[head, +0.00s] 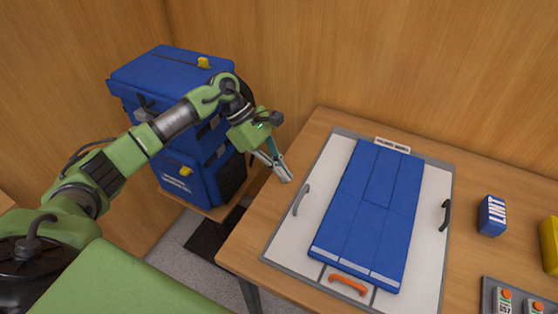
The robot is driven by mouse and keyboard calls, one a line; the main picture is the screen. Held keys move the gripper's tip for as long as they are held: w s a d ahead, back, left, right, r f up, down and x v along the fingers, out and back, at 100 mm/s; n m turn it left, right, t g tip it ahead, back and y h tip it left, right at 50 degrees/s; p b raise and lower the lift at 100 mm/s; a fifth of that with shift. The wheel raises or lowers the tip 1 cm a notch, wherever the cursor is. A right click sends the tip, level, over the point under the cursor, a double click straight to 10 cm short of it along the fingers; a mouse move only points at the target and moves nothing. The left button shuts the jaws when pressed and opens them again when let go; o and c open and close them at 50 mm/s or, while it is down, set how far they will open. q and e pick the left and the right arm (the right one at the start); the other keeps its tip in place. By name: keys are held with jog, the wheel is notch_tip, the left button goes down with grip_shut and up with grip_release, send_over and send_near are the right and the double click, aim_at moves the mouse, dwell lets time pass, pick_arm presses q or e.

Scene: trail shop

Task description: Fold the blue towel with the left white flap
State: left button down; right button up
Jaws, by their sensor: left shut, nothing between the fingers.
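The blue towel (374,212) lies flat and lengthwise on a white folding board with a grey border. It has seam lines and a pale stripe across its near end. The left white flap (312,220) shows as a bare strip left of the towel and lies flat; its grey handle (301,200) is near its outer edge. My left gripper (284,177) is shut and empty, above the table's left edge, up and left of that handle and apart from it. My right gripper is not in view.
The right white flap (432,215) has a black handle, and the near flap has an orange handle (348,284). A blue box (492,215), a yellow object (550,243) and a grey tray (512,285) stand right. Large blue backpacks (165,75) stand left behind my arm.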

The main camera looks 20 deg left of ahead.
pick_arm(q)
jog(key=p+x, duration=0.1)
jog(key=x, duration=0.4)
jog(key=shift+w, duration=0.15)
jog(key=shift+d+f, duration=0.15)
jog(key=shift+f, duration=0.15)
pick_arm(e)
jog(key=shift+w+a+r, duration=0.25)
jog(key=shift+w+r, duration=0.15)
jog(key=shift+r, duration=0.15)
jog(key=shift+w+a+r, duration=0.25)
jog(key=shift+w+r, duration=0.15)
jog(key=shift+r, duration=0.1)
pick_arm(q)
jog(key=shift+w, duration=0.1)
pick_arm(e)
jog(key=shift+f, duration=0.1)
